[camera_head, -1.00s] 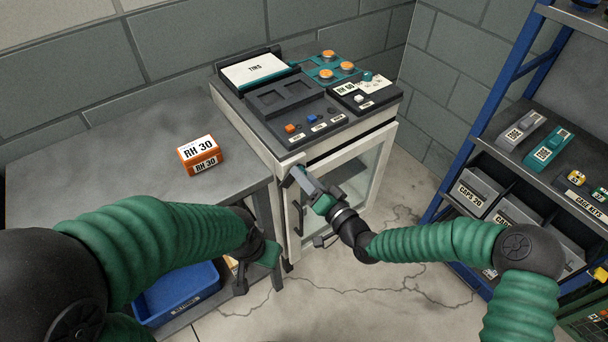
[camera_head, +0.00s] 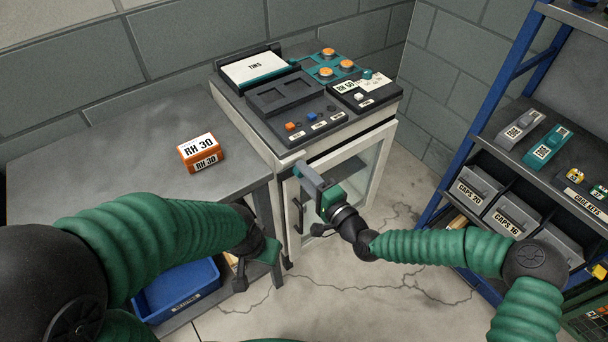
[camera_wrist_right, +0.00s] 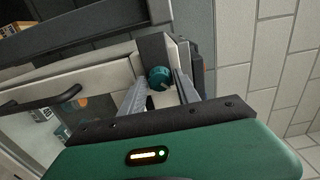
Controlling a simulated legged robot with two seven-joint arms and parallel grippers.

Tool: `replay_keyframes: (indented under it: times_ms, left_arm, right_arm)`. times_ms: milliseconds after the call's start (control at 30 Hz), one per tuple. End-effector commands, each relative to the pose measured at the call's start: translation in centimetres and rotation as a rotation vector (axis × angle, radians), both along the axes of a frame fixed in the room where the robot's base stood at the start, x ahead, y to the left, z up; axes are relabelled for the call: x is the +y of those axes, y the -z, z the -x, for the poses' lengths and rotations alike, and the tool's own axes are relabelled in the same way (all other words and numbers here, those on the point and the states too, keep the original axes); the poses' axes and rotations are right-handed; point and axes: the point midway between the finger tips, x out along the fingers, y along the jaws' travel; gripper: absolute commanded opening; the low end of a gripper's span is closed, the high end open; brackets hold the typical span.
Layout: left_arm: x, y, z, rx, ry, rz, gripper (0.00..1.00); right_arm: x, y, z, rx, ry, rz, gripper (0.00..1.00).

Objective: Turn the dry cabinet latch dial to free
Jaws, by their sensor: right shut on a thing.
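The dry cabinet (camera_head: 345,137) stands against the wall, with a glass door below its dark top. The teal round latch dial (camera_wrist_right: 159,76) shows in the right wrist view on a grey block at the door's upper edge. It sits between the fingers of my right gripper (camera_wrist_right: 160,88), which is shut on it. The dial's setting cannot be read. My left gripper (camera_head: 256,266) hangs in front of the table, apart from the cabinet; its jaw opening is unclear.
A black door handle (camera_head: 298,216) is just below my right gripper. A grey table (camera_head: 110,150) with an orange RH 30 box (camera_head: 201,153) stands left. A blue bin (camera_head: 178,290) is under it. A blue shelf rack (camera_head: 482,105) with grey bins stands right.

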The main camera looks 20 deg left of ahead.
Motion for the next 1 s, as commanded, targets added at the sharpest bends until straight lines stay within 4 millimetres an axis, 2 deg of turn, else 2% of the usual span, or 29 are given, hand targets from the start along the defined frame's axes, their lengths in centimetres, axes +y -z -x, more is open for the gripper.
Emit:
replay_keyframes:
  times_ms: [33, 500, 533, 600, 867, 1000]
  left_arm:
    - [0.0, 0.1, 0.0, 0.000, 0.000, 0.000, 0.36]
    - [0.0, 0.1, 0.0, 0.000, 0.000, 0.000, 0.36]
    - [0.0, 0.1, 0.0, 0.000, 0.000, 0.000, 0.36]
    - [0.0, 0.1, 0.0, 0.000, 0.000, 0.000, 0.36]
    - [0.0, 0.0, 0.0, 0.000, 0.000, 0.000, 0.36]
    - [0.0, -0.2, 0.0, 0.000, 0.000, 0.000, 0.36]
  right_arm:
    - [-0.3, 0.5, -0.2, 0.015, 0.006, 0.001, 0.00]
    - [-0.4, 0.6, -0.2, 0.029, 0.007, -0.007, 0.00]
    - [-0.4, 0.6, -0.2, 0.029, 0.007, -0.007, 0.39]
    - [-0.3, 0.6, -0.2, 0.028, 0.006, -0.008, 0.48]
    - [-0.1, 0.3, 0.0, 0.022, 0.003, -0.009, 0.50]
    - [-1.1, 0.2, 0.7, 0.021, 0.003, -0.009, 0.50]
